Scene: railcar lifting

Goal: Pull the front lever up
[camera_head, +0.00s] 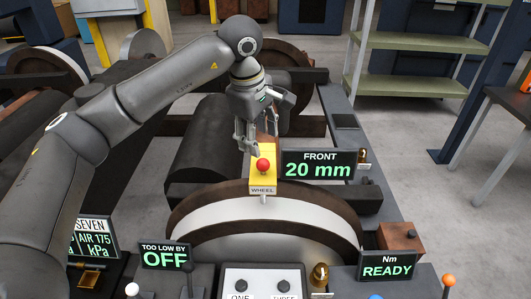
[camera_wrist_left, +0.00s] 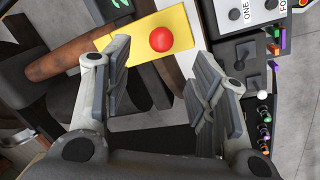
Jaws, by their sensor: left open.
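A red ball knob (camera_head: 263,164) stands on a yellow block (camera_head: 262,183) labelled WHEEL, beside the display (camera_head: 318,164) reading FRONT 20 mm. My left gripper (camera_head: 247,147) points down just behind and above the knob. It is open and empty. In the left wrist view, the red knob (camera_wrist_left: 161,39) on the yellow plate (camera_wrist_left: 180,20) lies beyond and between the two open fingers (camera_wrist_left: 162,52), apart from both. The knob's stem is hidden from above. No lever is labelled as the front lever; whether this knob belongs to it I cannot tell. My right gripper is not in view.
A large wheel (camera_head: 265,217) stands in front of the yellow block. Green shelves (camera_head: 415,40) stand behind right.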

